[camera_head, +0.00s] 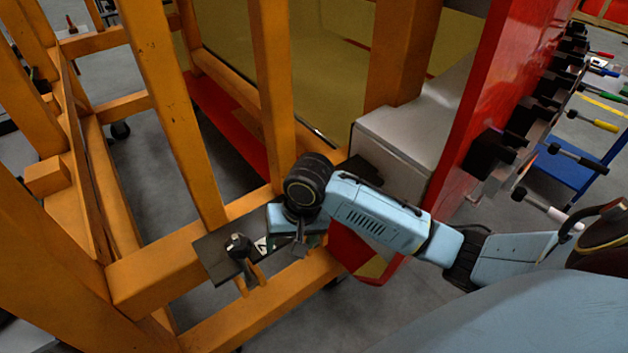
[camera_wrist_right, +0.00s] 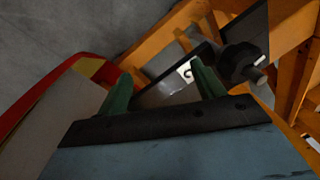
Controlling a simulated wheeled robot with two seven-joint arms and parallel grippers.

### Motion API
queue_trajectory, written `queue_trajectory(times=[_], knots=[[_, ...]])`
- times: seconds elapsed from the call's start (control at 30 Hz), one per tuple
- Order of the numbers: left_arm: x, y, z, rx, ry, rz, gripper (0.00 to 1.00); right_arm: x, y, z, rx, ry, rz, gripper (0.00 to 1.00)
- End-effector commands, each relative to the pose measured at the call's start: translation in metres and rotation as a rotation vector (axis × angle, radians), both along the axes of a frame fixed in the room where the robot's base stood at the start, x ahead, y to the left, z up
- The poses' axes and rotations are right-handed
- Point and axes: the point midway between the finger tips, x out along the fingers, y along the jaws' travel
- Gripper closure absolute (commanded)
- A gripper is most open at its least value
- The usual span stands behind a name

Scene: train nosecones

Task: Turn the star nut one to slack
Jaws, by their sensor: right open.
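The star nut (camera_head: 238,246) is a dark knob on a dark flat plate (camera_head: 212,258) fixed to the orange frame. In the right wrist view the star nut (camera_wrist_right: 238,62) shows to the right of the fingers, with a pale stud end sticking out of it. My right gripper (camera_head: 300,244) is just right of the star nut in the head view, partly hidden by my wrist. Its two green fingers (camera_wrist_right: 162,82) stand apart with nothing between them, and the knob lies outside them. A white label with a dark mark (camera_wrist_right: 184,70) is on the plate. My left gripper is not in view.
Orange beams (camera_head: 275,90) rise close behind and left of the plate. A red panel (camera_head: 500,90) with a row of black clamps stands at the right. A grey-white block (camera_head: 405,135) sits behind my forearm. A blue cart (camera_head: 570,170) is at the far right.

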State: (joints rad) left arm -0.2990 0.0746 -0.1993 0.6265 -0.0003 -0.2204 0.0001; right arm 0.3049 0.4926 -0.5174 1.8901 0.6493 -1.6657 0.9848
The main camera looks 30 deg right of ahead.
Motion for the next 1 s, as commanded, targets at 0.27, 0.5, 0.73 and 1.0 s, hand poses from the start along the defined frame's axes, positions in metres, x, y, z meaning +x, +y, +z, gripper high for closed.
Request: queue_trajectory(times=[0.27,0.5,0.73,1.0], knots=[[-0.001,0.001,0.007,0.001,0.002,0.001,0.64,0.050,-0.055,0.083,-0.075,0.115,-0.354,0.32],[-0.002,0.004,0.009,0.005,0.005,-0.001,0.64,0.069,-0.096,0.134,-0.104,0.178,-0.635,0.32],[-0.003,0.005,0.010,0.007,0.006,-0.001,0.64,0.071,-0.103,0.132,-0.107,0.195,-0.695,0.32],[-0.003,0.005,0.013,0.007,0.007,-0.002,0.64,0.070,-0.103,0.078,-0.108,0.197,-0.692,0.32]])
